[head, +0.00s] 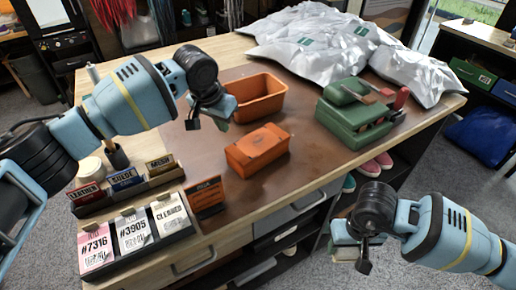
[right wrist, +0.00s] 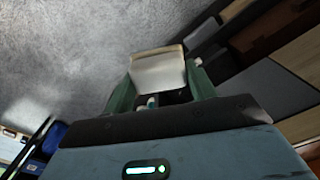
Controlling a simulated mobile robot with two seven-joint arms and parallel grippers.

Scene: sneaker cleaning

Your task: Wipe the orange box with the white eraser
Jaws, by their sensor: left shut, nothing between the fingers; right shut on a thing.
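The orange box (head: 257,152) is closed and sits on the brown mat in the middle of the table. Dark smudges show on its top. The white eraser (right wrist: 158,72) is between the fingers of my right gripper (right wrist: 160,88) in the right wrist view. In the head view my right gripper (head: 345,248) is off the table's front right edge, low and well apart from the box. My left gripper (head: 222,112) is shut and empty above the mat, behind and left of the box, beside the open orange bin (head: 262,97). Its fingertips are partly hidden.
A green case-like object (head: 352,120) stands right of the box. White bags (head: 320,42) fill the back of the table. A small orange sign (head: 206,194) and a card holder (head: 128,190) stand front left. Shoes (head: 375,165) sit on the shelf below.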

